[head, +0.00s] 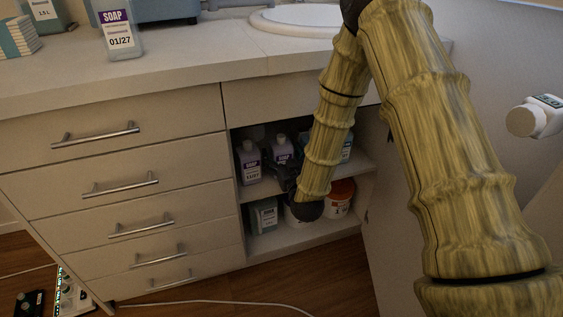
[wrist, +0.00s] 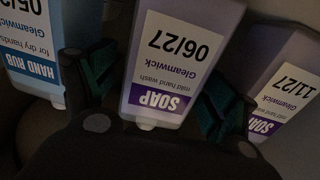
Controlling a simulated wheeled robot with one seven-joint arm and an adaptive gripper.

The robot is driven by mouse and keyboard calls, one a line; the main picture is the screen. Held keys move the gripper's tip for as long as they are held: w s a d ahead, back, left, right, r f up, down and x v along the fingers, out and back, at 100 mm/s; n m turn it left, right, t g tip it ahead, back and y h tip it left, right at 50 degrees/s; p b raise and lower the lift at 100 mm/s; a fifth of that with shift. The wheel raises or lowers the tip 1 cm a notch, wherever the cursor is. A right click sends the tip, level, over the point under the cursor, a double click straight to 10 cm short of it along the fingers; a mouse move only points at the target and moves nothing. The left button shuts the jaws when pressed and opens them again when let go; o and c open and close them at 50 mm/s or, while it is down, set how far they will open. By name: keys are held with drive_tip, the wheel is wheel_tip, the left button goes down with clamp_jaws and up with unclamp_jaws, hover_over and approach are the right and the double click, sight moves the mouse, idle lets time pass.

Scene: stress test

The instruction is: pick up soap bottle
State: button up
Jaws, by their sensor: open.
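A pale purple soap bottle marked 06/27 stands between my gripper's fingers in the wrist view (wrist: 185,55), which shows it upside down. My gripper (wrist: 155,92) is open, with one green-padded finger on each side of this bottle. I cannot tell whether the fingers touch it. In the head view this bottle appears to be the middle one (head: 281,149) on the cabinet's upper shelf, partly hidden by my gripper (head: 284,176). Another soap bottle, marked 11/27, stands beside it (head: 250,165) and also shows in the wrist view (wrist: 285,82). A third soap bottle (head: 119,40), marked 01/27, stands on the counter.
A blue hand rub bottle (wrist: 40,45) is close to one finger. The lower shelf holds a grey container (head: 264,217) and a white tub with a red lid (head: 338,206). The cabinet's side wall, shelf edge (head: 262,190) and open door (head: 385,240) bound the space tightly.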

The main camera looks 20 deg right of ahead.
drive_tip(key=shift+w, duration=0.3)
drive_tip(key=shift+c, duration=0.2)
drive_tip(key=c, duration=1.3)
drive_tip(key=shift+r, duration=0.1)
drive_tip(key=shift+c, duration=0.9)
drive_tip(key=shift+r, duration=0.1)
